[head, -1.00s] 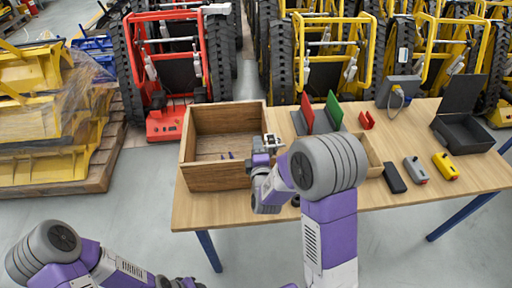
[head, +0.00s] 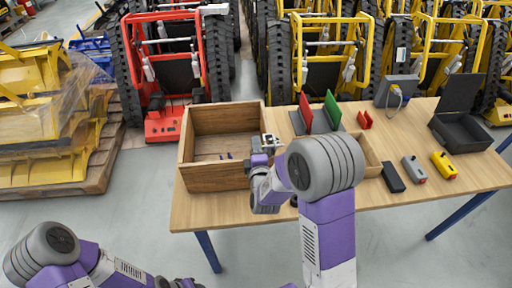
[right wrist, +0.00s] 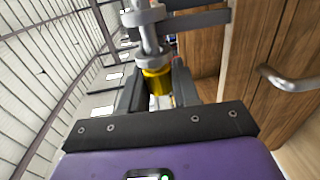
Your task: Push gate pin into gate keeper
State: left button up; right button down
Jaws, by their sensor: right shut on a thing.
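My right gripper (head: 268,144) is at the right front corner of the open wooden box on the table. In the right wrist view its two dark fingers (right wrist: 157,92) are shut on the gold part of the gate pin (right wrist: 156,79). A grey metal rod rises from that gold part through grey rings (right wrist: 145,17), which may be the gate keeper. I cannot tell how far the pin sits in it. My left arm is low at the left, and its gripper is not clearly in view.
The wooden box (head: 214,180) holds small dark blue pieces. A wooden panel with a metal handle (right wrist: 292,80) is close on the right in the right wrist view. Red and green plates (head: 331,108), an open black case (head: 464,130) and small devices lie on the table (head: 405,215).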

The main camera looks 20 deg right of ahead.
jog(key=shift+s+d, duration=0.15)
jog(key=shift+d, duration=0.35)
jog(key=c, duration=0.7)
grip_release()
jog(key=shift+c, duration=0.2)
jog(key=shift+s+a, duration=0.1)
